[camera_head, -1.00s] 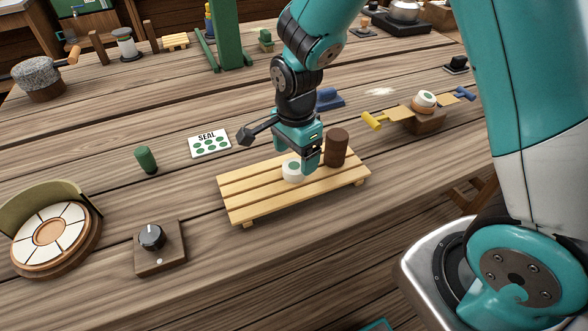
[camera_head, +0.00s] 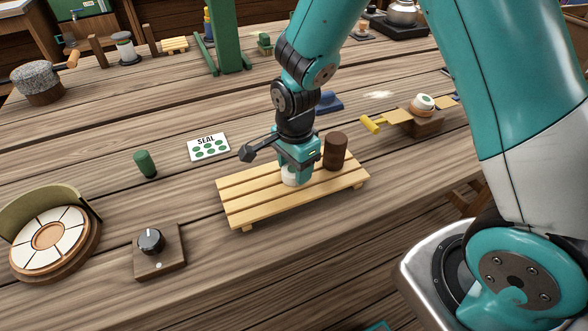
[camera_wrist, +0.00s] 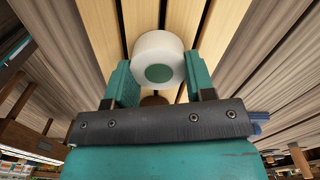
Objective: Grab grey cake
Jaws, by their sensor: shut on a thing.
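A pale, off-white round cake with a green spot (camera_wrist: 158,57) sits between the teal fingers of my gripper (camera_wrist: 160,82) in the wrist view. In the head view the same cake (camera_head: 289,176) is partly hidden by my gripper (camera_head: 298,174), which is down at the slatted wooden rack (camera_head: 241,193). My gripper is shut on this cake. It is at the rack's surface; I cannot tell whether it still touches the slats. No plainly grey cake shows on the rack.
A dark brown cylinder (camera_head: 335,151) stands on the rack close to the right of my gripper. A SEAL card (camera_head: 209,148), green cylinder (camera_head: 146,163) and knob box (camera_head: 160,254) lie left.

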